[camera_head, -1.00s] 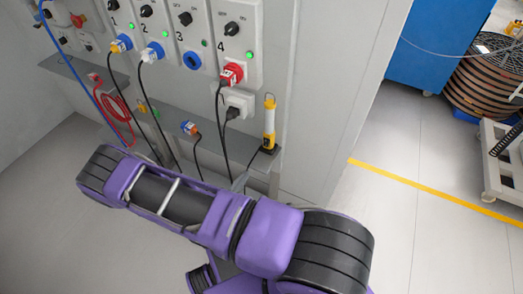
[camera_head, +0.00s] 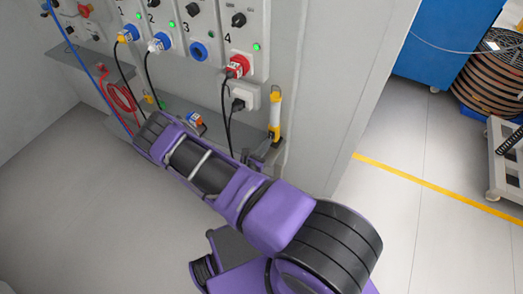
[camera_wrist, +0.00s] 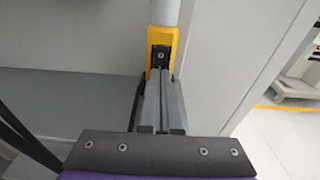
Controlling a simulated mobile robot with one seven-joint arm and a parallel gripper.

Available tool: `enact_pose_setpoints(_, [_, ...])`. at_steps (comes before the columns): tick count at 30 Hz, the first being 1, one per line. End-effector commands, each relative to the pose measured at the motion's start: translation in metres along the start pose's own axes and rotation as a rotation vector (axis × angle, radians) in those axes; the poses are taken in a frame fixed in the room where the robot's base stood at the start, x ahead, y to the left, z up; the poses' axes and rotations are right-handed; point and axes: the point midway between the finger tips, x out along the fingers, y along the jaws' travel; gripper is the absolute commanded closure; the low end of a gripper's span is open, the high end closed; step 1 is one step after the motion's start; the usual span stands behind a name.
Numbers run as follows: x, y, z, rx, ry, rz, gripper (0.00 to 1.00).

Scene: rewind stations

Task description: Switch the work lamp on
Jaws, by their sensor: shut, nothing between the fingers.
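The work lamp (camera_head: 275,112) stands upright on the grey shelf by the panel's right edge, with a pale tube and a yellow body. In the wrist view its yellow body (camera_wrist: 158,38) is straight ahead, with a black switch (camera_wrist: 160,57) on its face. The tube (camera_wrist: 165,12) looks grey there, with no clear glow. My gripper (camera_wrist: 161,82) is shut and empty, its tips pointing at the lamp just below the switch. I cannot tell whether they touch it. In the head view my gripper (camera_head: 260,152) is partly hidden by my arm.
Left of the lamp, the panel holds sockets with a red plug (camera_head: 237,66), a blue-and-white plug (camera_head: 158,42) and hanging black cables. A loose plug (camera_head: 193,121) is on the shelf (camera_head: 172,102). Open floor (camera_head: 390,215) lies to the right, beyond the wall edge.

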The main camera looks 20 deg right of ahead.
Motion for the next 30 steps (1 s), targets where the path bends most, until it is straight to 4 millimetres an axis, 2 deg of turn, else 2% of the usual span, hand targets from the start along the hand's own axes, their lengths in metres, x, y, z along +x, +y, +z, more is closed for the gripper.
enact_pose_setpoints(11, [0.003, 0.000, 0.000, 0.000, 0.000, 0.001, 1.00])
enact_pose_setpoints(18, [0.010, 0.001, -0.010, -0.002, -0.064, 0.003, 1.00])
enact_pose_setpoints(20, [0.009, 0.001, -0.002, 0.000, -0.063, 0.001, 1.00])
enact_pose_setpoints(30, [0.004, 0.004, -0.005, 0.000, -0.061, 0.001, 1.00])
